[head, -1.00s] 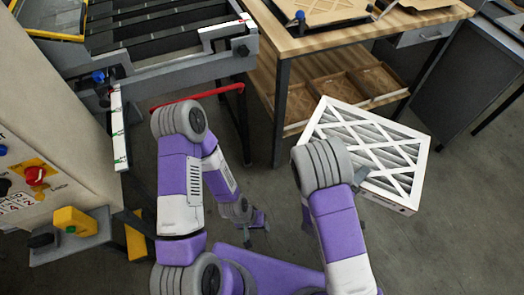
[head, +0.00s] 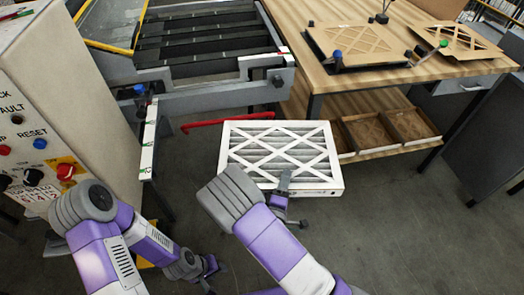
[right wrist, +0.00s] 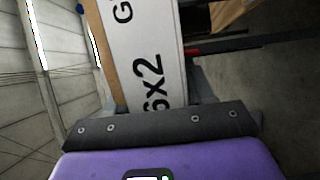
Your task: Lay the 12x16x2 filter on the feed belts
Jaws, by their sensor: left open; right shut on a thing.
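The filter (head: 237,138), a flat white frame with a crossed lattice over grey pleats, is held up off the floor. My right gripper (head: 284,182) is shut on its near edge. The right wrist view shows the filter's white side (right wrist: 150,55) close up, with printing that reads "6x2"; the rest of the label is cut off. The feed belts (head: 205,42) are dark parallel strips in a grey frame at the top left, beyond the filter and apart from it. My left gripper (head: 208,268) is open and empty, low at the left.
A wooden workbench (head: 380,85) stands at the right, with cardboard frames on top and several brown trays on its shelf. A red bar (head: 225,121) runs behind the filter. A control cabinet (head: 65,100) stands at the left. Open floor lies at the lower right.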

